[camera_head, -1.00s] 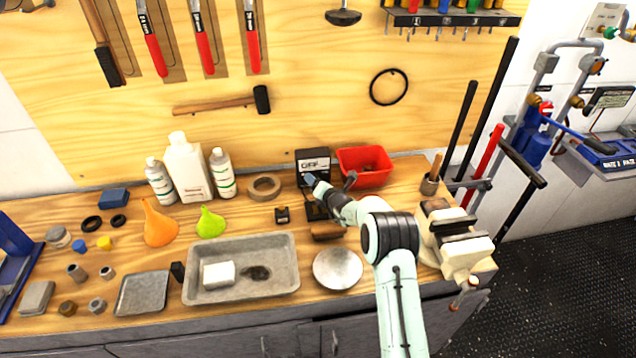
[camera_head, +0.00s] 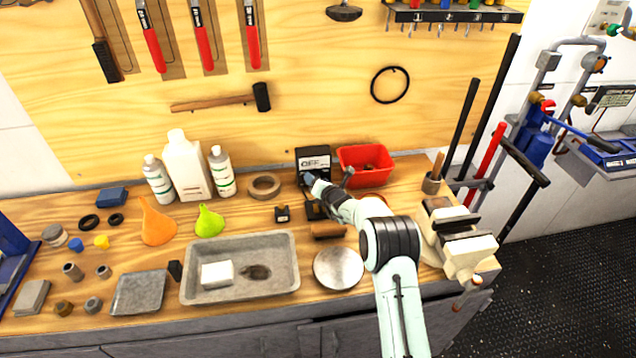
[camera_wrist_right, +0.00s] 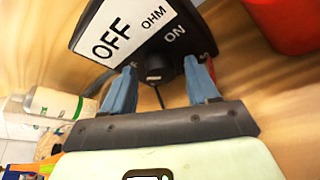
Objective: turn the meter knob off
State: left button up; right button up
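The meter (camera_head: 313,153) is a black box with a white label on the workbench, against the wooden back panel. In the right wrist view its label (camera_wrist_right: 138,28) reads OFF, OHM and ON, with OFF at the left. A dark knob (camera_wrist_right: 157,68) shows below the label, partly in shadow. My right gripper (camera_wrist_right: 160,66) has two blue fingers spread apart, one on each side of the knob. I cannot tell whether either finger touches it. In the head view the right gripper (camera_head: 311,180) is in front of the meter. My left gripper is not in view.
A red bin (camera_head: 366,178) stands close right of the meter. A tape roll (camera_head: 264,187) and white bottles (camera_head: 186,168) are to the left. A metal tray (camera_head: 240,291) and a round dish (camera_head: 338,268) lie in front. A vise (camera_head: 462,241) is at the right.

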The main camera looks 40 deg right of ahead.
jog(key=shift+s, duration=0.1)
jog(key=shift+s, duration=0.2)
jog(key=b+v, duration=0.3)
jog(key=v, duration=0.9)
jog(key=shift+w, duration=0.1)
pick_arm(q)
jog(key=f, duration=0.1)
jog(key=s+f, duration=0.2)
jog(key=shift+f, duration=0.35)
pick_arm(e)
jog(key=shift+s+a+r, duration=0.15)
jog(key=shift+s+r, duration=0.05)
jog(key=shift+s, duration=0.25)
